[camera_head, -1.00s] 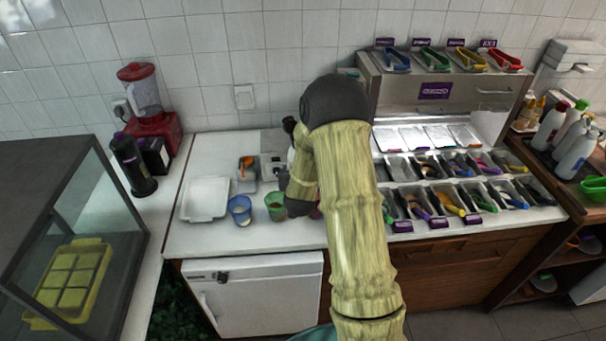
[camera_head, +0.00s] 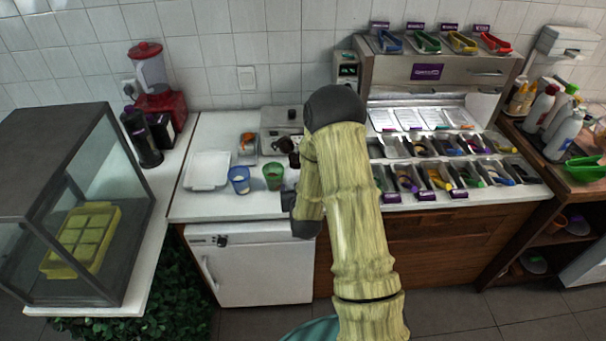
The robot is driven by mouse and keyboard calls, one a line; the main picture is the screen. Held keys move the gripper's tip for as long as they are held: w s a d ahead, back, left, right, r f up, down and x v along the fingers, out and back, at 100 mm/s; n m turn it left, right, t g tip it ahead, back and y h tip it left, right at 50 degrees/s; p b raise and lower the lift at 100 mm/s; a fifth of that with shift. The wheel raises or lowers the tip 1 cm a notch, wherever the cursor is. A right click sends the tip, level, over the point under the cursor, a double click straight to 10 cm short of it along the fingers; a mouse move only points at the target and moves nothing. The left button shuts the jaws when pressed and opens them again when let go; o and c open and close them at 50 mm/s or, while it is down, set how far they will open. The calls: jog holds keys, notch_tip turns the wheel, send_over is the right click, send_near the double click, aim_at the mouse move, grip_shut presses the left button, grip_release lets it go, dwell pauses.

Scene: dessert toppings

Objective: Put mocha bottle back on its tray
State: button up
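My arm bends at a dark elbow, and my gripper (camera_head: 288,198) is at the dark end of the forearm, near the counter's front edge, right of the green cup. It is small and partly hidden by the arm; I cannot see its fingers or whether it holds anything. I cannot pick out the mocha bottle for certain. Several bottles, among them a white one with a red cap (camera_head: 541,106), stand grouped on the right-hand counter; their labels are unreadable. I cannot make out a tray under them clearly.
A blue cup (camera_head: 239,181), a green cup (camera_head: 273,177) and a white tray (camera_head: 207,172) stand left of my gripper. Topping bins (camera_head: 440,176) fill the counter to the right. A glass case (camera_head: 120,160), a red blender (camera_head: 160,105) and a dark bottle (camera_head: 142,140) are at left.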

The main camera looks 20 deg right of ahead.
jog(key=s+a+f+n+y, duration=0.2)
jog(key=s+a+f+y, duration=0.1)
jog(key=s+a+f, duration=0.4)
jog(key=shift+s, duration=0.35)
jog(key=shift+w, duration=0.15)
jog(key=shift+d, duration=0.1)
